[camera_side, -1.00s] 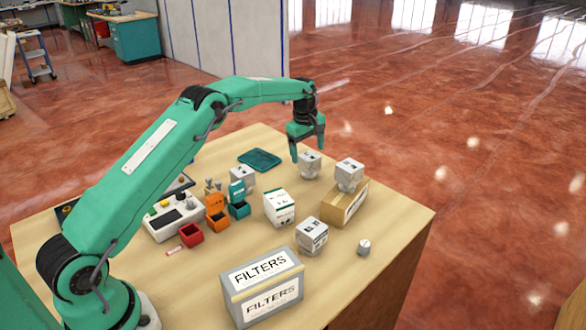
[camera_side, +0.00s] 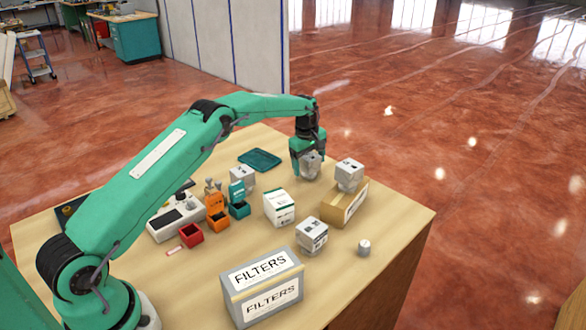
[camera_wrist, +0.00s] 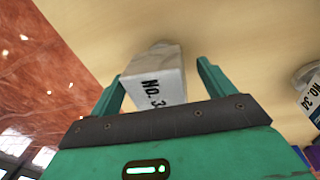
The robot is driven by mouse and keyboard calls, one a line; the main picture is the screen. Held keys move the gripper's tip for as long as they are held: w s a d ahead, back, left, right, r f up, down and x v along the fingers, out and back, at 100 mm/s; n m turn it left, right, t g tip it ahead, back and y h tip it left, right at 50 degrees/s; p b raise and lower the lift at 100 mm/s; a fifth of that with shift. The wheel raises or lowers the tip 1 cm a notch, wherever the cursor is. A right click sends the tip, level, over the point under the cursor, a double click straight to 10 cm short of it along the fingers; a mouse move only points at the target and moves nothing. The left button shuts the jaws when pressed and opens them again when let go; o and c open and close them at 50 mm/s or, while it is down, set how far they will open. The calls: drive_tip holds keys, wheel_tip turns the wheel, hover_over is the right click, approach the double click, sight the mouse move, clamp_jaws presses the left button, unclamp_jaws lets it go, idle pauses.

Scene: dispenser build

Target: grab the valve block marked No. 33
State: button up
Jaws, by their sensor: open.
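A grey-white valve block (camera_side: 312,166) stands at the far part of the table. In the wrist view this valve block (camera_wrist: 158,78) shows a label reading "No. 3" with the last digit hidden behind my gripper's edge. My gripper (camera_side: 308,168) is lowered over it, open, with one finger on each side. The wrist view also shows my gripper (camera_wrist: 157,75) with gaps beside the block. Another valve block (camera_wrist: 312,98), marked No. 34, is at the right edge of the wrist view. Similar valve blocks stand at the left (camera_side: 242,177) and nearer the front (camera_side: 312,235).
A further valve block (camera_side: 349,174) sits on a cardboard box (camera_side: 345,203) close right of my gripper. A white carton (camera_side: 279,208), orange bin (camera_side: 216,215), teal tray (camera_side: 260,159), FILTERS box (camera_side: 262,287) and small cylinder (camera_side: 364,247) stand around. The table's right front is fairly clear.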

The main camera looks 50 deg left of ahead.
sight(309, 156)
drive_tip(key=c, duration=1.6)
drive_tip(key=shift+r, duration=0.15)
drive_tip(key=shift+r, duration=0.1)
drive_tip(key=shift+r, duration=4.9)
